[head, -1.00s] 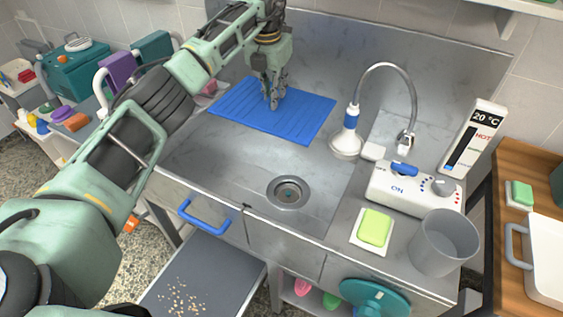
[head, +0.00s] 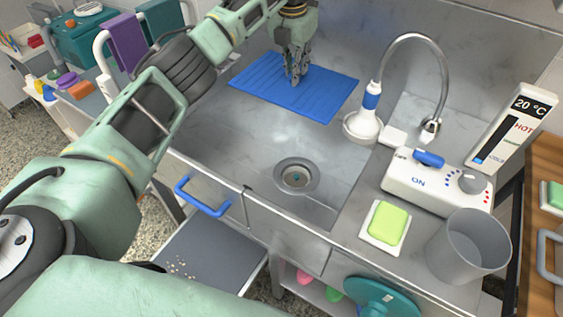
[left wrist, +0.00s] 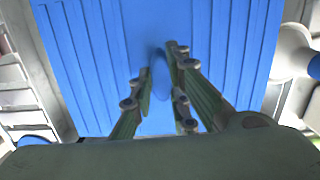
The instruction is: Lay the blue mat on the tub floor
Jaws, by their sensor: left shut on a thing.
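The blue mat (head: 294,87) is a ribbed rectangle at the back of the grey metal tub (head: 240,145), behind the drain (head: 297,177). My left gripper (head: 295,82) comes down over the mat's middle and is shut on it. In the left wrist view the mat (left wrist: 85,60) fills most of the picture, with the gripper fingers (left wrist: 160,90) on either side of a small blue raised part at its middle. The mat looks flat; I cannot tell whether it touches the tub floor or hangs just above it. My right gripper is not in view.
A white shower head (head: 363,127) on a curved hose stands at the mat's right. On the right ledge are a control box (head: 437,183), a green soap (head: 388,224) and a grey cup (head: 468,246). A drawer (head: 215,252) stands open in front. The tub floor around the drain is clear.

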